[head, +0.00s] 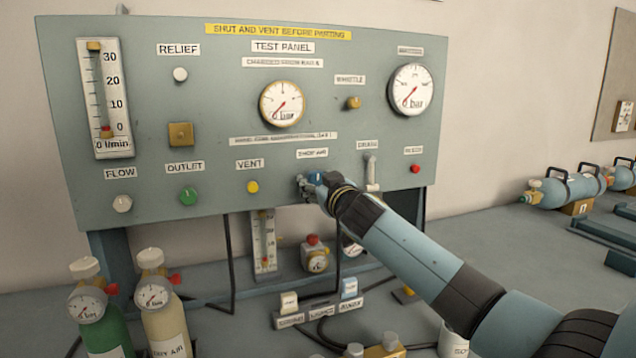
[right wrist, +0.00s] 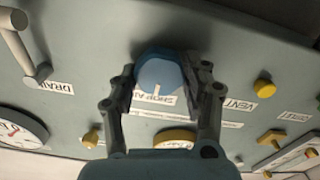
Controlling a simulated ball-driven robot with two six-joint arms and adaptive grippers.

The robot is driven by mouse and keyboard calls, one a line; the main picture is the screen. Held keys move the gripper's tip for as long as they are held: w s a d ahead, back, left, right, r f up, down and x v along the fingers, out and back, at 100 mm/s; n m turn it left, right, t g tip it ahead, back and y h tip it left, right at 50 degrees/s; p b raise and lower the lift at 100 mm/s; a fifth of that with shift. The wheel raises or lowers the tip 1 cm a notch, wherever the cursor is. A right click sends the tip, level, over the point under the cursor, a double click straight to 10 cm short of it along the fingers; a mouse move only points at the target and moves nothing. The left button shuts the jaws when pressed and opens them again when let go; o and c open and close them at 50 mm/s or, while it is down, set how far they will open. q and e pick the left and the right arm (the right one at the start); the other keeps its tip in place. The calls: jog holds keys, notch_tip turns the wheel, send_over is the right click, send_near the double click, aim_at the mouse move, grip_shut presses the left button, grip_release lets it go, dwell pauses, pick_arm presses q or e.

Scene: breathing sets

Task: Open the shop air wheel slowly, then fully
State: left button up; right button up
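The shop air wheel (right wrist: 160,72) is a blue round knob with a white mark, on the grey-green test panel (head: 130,205). In the head view the wheel (head: 316,178) shows only in part behind my right gripper (head: 312,184). In the right wrist view the two fingers of my right gripper (right wrist: 163,82) lie on opposite sides of the wheel and appear to touch it. The SHOP AIR label (right wrist: 152,100) is partly covered. The middle gauge (head: 282,104) and the right gauge (head: 410,90) have red needles pointing low left. My left gripper is not in view.
The yellow vent knob (head: 252,187) sits left of the wheel, and the drain lever (head: 371,172) right of it. A green bottle (head: 105,335) and a cream bottle (head: 165,320) stand front left. Bench space (head: 480,250) to the right is mostly clear.

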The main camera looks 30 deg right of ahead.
jog(key=c, duration=0.3)
jog(key=shift+c, duration=0.2)
jog(key=shift+n, duration=0.4)
jog(key=n+p, duration=0.1)
jog(key=n, duration=0.4)
jog(key=shift+a+n, duration=0.1)
jog(key=shift+n, duration=0.2)
jog(key=n+p, duration=0.1)
jog(key=n, duration=0.4)
jog(key=shift+f+n, duration=0.15)
jog(key=shift+n, duration=0.15)
jog(key=o, duration=1.2)
jog(key=shift+c, duration=0.2)
